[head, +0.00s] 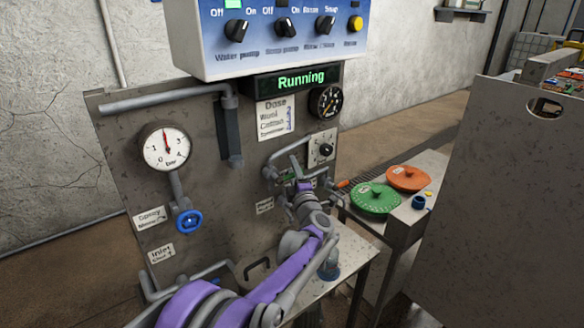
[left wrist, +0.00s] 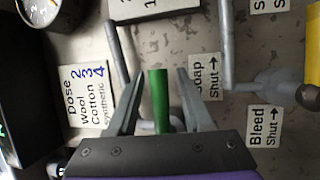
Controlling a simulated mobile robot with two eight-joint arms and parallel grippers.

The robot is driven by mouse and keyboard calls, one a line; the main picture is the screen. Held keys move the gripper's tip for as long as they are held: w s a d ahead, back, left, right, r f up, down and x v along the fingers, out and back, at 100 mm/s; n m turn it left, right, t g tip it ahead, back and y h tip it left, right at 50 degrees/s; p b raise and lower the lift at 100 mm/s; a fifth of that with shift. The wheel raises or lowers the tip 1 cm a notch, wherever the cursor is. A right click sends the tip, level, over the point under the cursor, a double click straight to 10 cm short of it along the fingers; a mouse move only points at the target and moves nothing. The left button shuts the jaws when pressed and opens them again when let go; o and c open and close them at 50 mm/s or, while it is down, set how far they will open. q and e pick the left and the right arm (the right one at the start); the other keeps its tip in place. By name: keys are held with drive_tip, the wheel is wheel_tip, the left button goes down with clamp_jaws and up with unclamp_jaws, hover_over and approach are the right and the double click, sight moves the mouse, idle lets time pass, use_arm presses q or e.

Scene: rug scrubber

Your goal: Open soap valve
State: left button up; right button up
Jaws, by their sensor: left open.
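The soap valve's green lever (left wrist: 158,95) stands between the two fingers of my left gripper (left wrist: 158,74) in the left wrist view. The fingers are open, one on each side of the lever, with a visible gap to each. The label beside it (left wrist: 207,76) reads "Soap Shut" with an arrow, partly covered by a finger. In the head view my left gripper (head: 299,184) is at the pipework on the panel's right side, and the lever is mostly hidden there. My right gripper is not in view.
Pipes (left wrist: 226,45) and a "Bleed Shut" label (left wrist: 264,126) lie close to the right in the wrist view. The head view shows a pressure gauge (head: 166,148), a blue handwheel (head: 189,221), a "Running" display (head: 300,79), and green (head: 375,198) and orange (head: 407,178) lids.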

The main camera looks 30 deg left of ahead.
use_arm(q)
drive_tip(key=shift+w+a, duration=0.3)
clamp_jaws()
idle(1.3)
